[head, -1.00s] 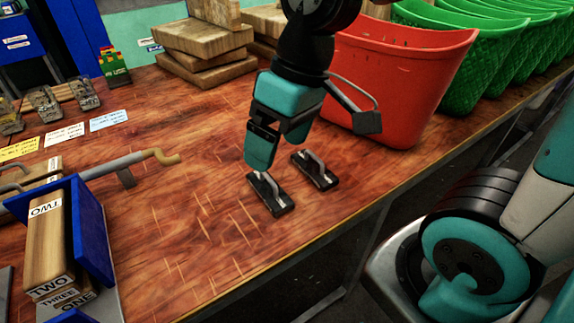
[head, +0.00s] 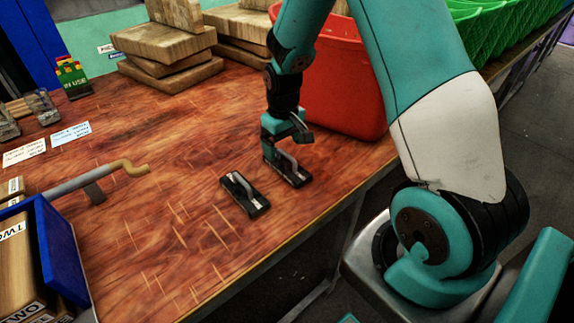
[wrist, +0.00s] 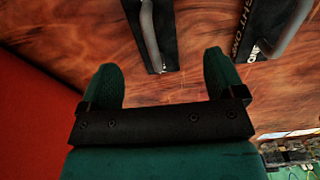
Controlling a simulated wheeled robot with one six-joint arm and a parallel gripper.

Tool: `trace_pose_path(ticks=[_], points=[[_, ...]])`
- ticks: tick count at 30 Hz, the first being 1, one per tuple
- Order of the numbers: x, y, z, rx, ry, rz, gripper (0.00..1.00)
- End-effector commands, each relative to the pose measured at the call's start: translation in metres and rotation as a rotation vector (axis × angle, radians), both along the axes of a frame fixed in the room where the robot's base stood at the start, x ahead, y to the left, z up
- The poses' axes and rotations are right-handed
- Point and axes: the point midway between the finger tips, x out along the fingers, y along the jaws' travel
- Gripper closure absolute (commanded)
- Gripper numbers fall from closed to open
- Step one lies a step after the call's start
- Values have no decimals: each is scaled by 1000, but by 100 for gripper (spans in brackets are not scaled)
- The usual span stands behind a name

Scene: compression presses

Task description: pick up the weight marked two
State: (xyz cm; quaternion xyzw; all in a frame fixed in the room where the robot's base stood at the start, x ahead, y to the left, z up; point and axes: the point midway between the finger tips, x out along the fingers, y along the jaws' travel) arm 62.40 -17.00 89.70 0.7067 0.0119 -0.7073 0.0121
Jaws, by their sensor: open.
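Two black weights with grey metal handles lie on the wooden table. The right weight (head: 288,170) is nearer the red bin; the left weight (head: 242,194) lies a little nearer the blue rack. In the wrist view, the weight at the upper right (wrist: 272,28) shows part of a label, "GHT ON". The weight at top centre (wrist: 152,40) shows no readable number. My gripper (head: 284,146) is at the right weight, pointing down, and hides part of it. The wrist view shows my fingers (wrist: 160,75) apart with nothing between them; contact with the weight cannot be told.
A red bin (head: 342,90) stands close behind my gripper. Wooden blocks (head: 170,65) are stacked at the back. A blue rack (head: 62,250) with a block marked TWO and a pipe-like handle (head: 95,180) are at the left. The table's front edge runs below the weights.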

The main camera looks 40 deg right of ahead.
Motion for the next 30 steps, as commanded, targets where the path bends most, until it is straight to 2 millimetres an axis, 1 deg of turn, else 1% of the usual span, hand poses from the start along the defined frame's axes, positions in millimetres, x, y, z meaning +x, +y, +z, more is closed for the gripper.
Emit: trace_pose_path(ticks=[1,3,8,15,18,26,27,29,30], points=[[-1,0,-7,1,4,0,12],[0,0,-14,1,2,0,12],[-1,-1,-24,1,1,-1,12],[-3,-7,-59,1,2,0,12],[-2,-7,-68,1,1,0,12],[-2,-7,-71,0,-1,0,12],[-2,-7,-71,0,-1,0,21],[-2,-7,-71,0,-1,0,35],[-2,-7,-71,0,-1,0,44]])
